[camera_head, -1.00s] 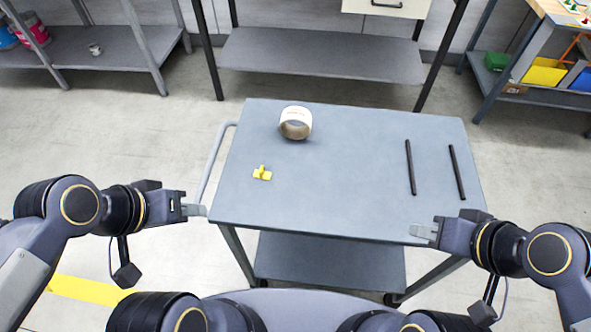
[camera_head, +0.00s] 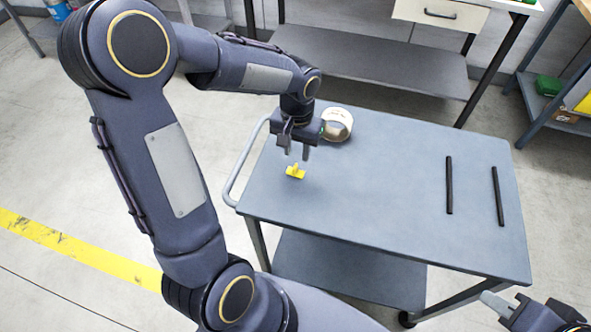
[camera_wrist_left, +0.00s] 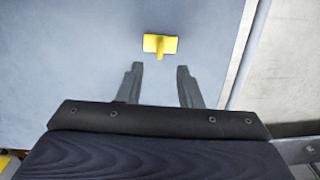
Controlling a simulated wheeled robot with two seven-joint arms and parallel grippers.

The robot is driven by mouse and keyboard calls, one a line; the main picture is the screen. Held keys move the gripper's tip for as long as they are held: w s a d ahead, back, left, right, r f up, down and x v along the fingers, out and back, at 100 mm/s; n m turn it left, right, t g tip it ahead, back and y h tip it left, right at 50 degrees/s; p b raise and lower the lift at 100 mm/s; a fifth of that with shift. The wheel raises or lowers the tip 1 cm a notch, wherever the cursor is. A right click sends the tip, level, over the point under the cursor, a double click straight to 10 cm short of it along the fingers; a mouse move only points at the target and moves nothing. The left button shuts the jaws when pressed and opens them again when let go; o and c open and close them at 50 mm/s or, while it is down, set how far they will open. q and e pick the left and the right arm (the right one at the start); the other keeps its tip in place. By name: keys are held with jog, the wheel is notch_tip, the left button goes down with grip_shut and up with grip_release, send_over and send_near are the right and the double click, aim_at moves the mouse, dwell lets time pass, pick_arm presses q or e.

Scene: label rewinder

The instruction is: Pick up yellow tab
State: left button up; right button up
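The yellow tab (camera_head: 295,172) lies on the grey cart top near its left side. It has a flat base and a small raised grip. My left gripper (camera_head: 296,152) is open above the tab, with its fingers pointing down. In the left wrist view the tab (camera_wrist_left: 160,45) is just beyond the two spread fingertips (camera_wrist_left: 158,68), roughly centred between them, and nothing is between the fingers. My right gripper (camera_head: 494,302) shows only partly at the lower right, apart from the cart top; its opening cannot be made out.
A roll of tape (camera_head: 337,124) stands behind the tab, close to my left wrist. Two black rods (camera_head: 449,185) (camera_head: 497,196) lie on the right of the cart top (camera_head: 390,190). The middle of the top is clear. A handle rail (camera_head: 243,165) runs along the left edge.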

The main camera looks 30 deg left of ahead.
aim_at(296, 165)
pick_arm(q)
jog(key=f, duration=0.4)
jog(key=shift+s+d+f, duration=0.1)
jog(key=shift+s+f, duration=0.2)
grip_shut()
